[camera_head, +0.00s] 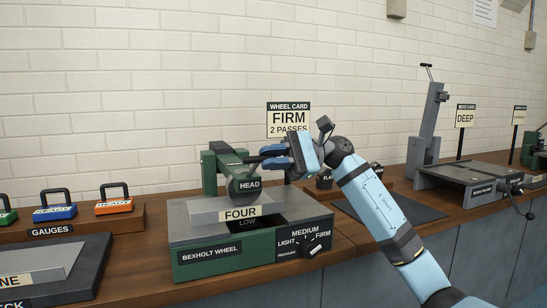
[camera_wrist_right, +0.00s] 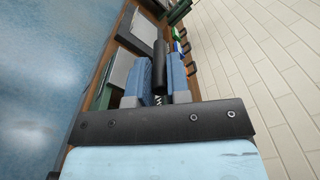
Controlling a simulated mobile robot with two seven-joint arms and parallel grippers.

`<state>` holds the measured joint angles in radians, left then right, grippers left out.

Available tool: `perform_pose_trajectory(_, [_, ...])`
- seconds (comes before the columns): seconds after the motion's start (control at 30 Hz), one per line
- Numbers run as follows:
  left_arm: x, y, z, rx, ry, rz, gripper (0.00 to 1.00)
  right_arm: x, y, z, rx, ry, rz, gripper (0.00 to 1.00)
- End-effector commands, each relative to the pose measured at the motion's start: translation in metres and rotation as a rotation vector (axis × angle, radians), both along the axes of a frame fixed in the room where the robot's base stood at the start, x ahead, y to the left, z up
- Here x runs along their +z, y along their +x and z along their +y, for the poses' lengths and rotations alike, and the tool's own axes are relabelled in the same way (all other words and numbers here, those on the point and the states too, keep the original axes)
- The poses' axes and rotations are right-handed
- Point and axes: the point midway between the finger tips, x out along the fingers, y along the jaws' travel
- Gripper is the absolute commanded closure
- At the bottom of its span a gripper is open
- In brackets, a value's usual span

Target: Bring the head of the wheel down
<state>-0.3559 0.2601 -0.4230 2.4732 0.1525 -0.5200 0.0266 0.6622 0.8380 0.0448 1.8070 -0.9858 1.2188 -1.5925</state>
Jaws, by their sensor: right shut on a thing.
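The Bexholt wheel machine (camera_head: 222,262) stands on the wooden bench, with a green frame and a dark round head (camera_head: 245,187) labelled HEAD. My right gripper (camera_head: 268,156) comes from the right beside the frame, level with the head's upper part. In the right wrist view its blue fingers (camera_wrist_right: 160,85) are closed around a dark bar, the head's handle (camera_wrist_right: 159,62). The gap between head and plate is hard to judge. My left gripper is not in view.
A pressure dial (camera_head: 312,246) sits on the machine's front right. A card reading FIRM, 2 PASSES (camera_head: 289,122) stands behind. Gauges with blue (camera_head: 54,212) and orange (camera_head: 114,206) bodies stand left. A grey machine (camera_head: 428,130) with a tall column stands right.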

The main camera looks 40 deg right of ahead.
Motion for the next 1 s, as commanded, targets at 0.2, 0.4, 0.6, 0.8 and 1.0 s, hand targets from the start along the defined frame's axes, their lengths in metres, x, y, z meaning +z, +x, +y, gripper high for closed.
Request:
perform_pose_trajectory(0.2, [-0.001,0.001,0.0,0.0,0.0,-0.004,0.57,-0.01,0.0,0.005,0.014,-0.013,0.015,1.0])
perform_pose_trajectory(0.4, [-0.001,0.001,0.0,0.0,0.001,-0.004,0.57,-0.01,0.0,0.004,0.013,-0.012,0.014,0.59])
perform_pose_trajectory(0.6, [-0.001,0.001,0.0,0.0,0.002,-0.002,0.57,-0.007,0.0,0.003,0.009,-0.009,0.01,0.59])
perform_pose_trajectory(0.8, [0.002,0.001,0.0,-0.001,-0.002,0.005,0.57,-0.005,-0.004,-0.013,0.005,-0.008,0.011,0.59])
perform_pose_trajectory(1.0, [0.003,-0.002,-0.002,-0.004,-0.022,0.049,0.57,-0.005,-0.018,-0.054,0.004,-0.009,0.012,0.59])
